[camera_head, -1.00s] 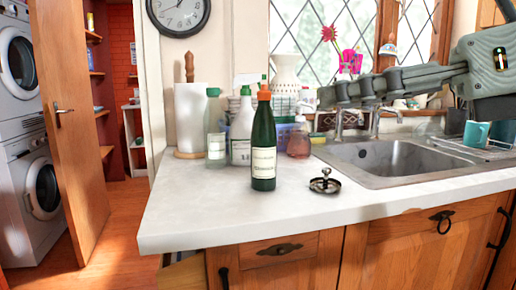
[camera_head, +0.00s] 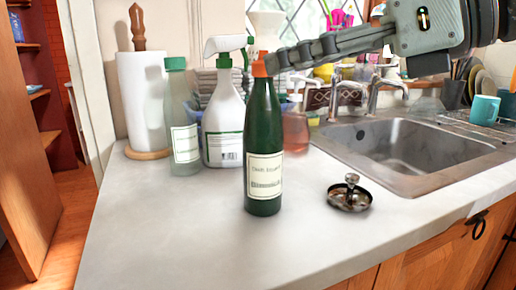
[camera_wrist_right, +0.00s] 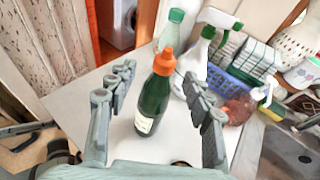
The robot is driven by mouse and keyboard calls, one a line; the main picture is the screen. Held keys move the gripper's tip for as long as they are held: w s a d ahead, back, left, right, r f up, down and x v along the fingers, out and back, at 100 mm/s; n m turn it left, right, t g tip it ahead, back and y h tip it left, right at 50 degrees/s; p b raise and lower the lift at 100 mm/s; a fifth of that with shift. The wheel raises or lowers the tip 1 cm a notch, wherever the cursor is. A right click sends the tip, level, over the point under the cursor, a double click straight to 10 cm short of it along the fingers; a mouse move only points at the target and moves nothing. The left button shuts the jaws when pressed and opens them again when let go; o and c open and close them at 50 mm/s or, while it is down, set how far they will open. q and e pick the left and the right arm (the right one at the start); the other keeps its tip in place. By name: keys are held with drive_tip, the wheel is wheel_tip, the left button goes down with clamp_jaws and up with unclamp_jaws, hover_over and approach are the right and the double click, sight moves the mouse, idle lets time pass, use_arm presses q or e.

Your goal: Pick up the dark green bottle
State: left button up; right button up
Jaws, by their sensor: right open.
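The dark green bottle (camera_head: 263,146) stands upright on the white counter in the head view, with an orange cap and a cream label. In the right wrist view the bottle (camera_wrist_right: 153,98) appears between the two open fingers. My right gripper (camera_head: 275,62) reaches in from the right in the head view, its fingertips by the bottle's orange cap; whether it touches cannot be told. My right gripper also shows in the right wrist view (camera_wrist_right: 162,92), with a finger on each side of the bottle and gaps to it. My left gripper is not in view.
A white spray bottle (camera_head: 222,115) and a pale green-capped bottle (camera_head: 183,125) stand close behind. A paper towel roll (camera_head: 143,102) is at the back left. A sink strainer (camera_head: 349,196) lies right of the bottle, before the sink (camera_head: 400,150). The front counter is clear.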

sight(263, 71)
drive_tip(key=p+x, duration=0.1)
drive_tip(key=x, duration=0.5)
drive_tip(key=shift+w+d+f, duration=0.15)
drive_tip(key=shift+w+d, duration=0.05)
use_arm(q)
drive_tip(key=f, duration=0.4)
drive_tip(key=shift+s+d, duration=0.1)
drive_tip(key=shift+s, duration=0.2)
use_arm(e)
drive_tip(key=shift+c, duration=0.6)
clamp_jaws()
